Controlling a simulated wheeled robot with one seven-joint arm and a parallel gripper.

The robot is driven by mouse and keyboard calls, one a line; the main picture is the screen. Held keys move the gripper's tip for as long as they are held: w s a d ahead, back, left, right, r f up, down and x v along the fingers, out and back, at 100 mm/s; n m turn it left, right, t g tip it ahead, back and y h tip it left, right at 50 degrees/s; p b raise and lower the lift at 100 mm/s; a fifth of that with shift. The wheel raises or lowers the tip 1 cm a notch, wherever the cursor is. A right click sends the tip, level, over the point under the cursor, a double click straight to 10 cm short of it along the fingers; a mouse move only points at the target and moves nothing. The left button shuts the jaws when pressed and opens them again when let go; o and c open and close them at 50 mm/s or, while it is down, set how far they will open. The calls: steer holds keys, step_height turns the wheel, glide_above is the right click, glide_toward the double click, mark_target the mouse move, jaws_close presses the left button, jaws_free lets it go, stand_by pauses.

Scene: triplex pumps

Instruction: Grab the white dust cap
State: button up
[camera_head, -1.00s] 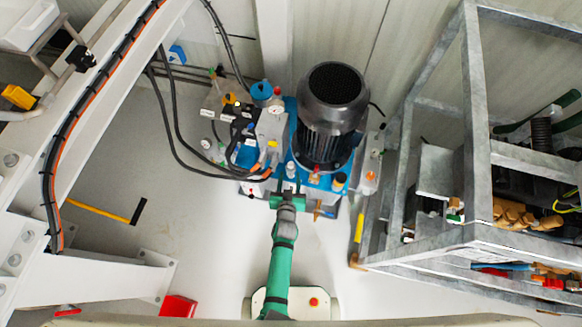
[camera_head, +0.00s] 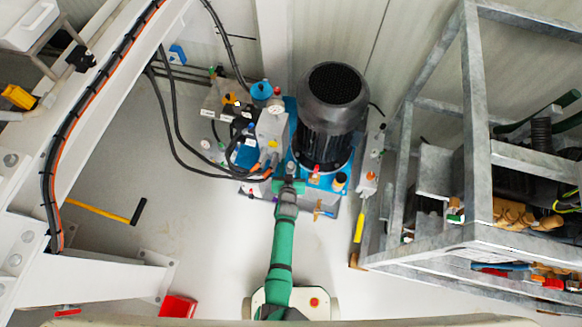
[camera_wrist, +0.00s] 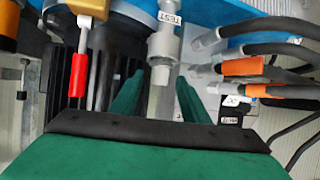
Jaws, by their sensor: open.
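A pale grey-white cylindrical fitting (camera_wrist: 166,47) hangs below a tag reading TEST in the wrist view; it looks like the white dust cap, though I cannot tell cap from fitting for certain. A narrower pale part continues down from it between my fingers. My gripper (camera_wrist: 159,82) is open, with one green finger on each side of this part, apparently apart from it. In the head view my gripper (camera_head: 288,186) is at the front edge of the blue pump unit, below the black motor (camera_head: 330,110). The cap cannot be made out there.
A red-sleeved lever (camera_wrist: 78,73) is left of my fingers. Black hoses with orange bands (camera_wrist: 242,67) are close on the right. A grey metal frame (camera_head: 478,150) stands right of the pump. The floor left of my arm is mostly clear.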

steer(key=shift+w+d+f, duration=0.1)
steer(key=shift+w+f, duration=0.15)
steer(key=shift+w, duration=0.25)
steer(key=shift+c, duration=0.4)
jaws_close()
steer(key=shift+r, duration=0.15)
